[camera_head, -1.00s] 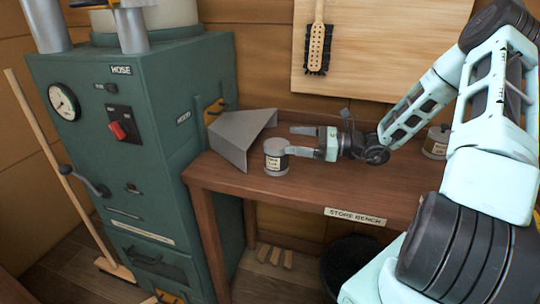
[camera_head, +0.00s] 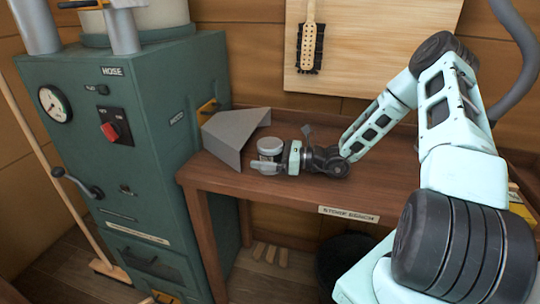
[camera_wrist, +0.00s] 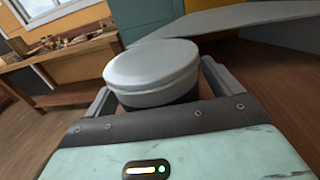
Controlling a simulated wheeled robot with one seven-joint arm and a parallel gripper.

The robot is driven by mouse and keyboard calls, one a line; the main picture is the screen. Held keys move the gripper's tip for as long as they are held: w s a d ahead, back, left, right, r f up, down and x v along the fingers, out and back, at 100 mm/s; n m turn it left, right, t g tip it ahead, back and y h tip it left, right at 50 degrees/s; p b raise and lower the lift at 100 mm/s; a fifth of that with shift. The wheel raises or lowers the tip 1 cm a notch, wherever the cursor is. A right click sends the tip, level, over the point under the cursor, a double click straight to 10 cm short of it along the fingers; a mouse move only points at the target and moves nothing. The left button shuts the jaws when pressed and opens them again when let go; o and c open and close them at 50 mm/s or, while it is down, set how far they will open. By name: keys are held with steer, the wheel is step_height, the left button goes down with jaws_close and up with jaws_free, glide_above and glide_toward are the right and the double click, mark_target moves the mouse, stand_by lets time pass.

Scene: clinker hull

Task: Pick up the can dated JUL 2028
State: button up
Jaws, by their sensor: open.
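A grey can with a pale lid (camera_head: 270,146) stands on the left part of the store bench, just right of the bent grey metal sheet. Its label is mostly covered by a finger, and I cannot read a date. My gripper (camera_head: 266,159) is open around the can, with the near finger in front of it and the far finger hidden behind it. In the wrist view the can (camera_wrist: 152,72) sits between the two fingers (camera_wrist: 160,92), its lid facing up.
The bent metal sheet (camera_head: 232,130) lies close to the can's left. The green machine (camera_head: 110,150) stands left of the store bench (camera_head: 220,178). A board with a brush (camera_head: 308,48) hangs on the wall behind. The bench right of the can is under my arm.

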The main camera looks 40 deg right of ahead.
steer(key=c, duration=1.4)
steer(key=shift+o, duration=0.2)
steer(key=shift+r, duration=0.1)
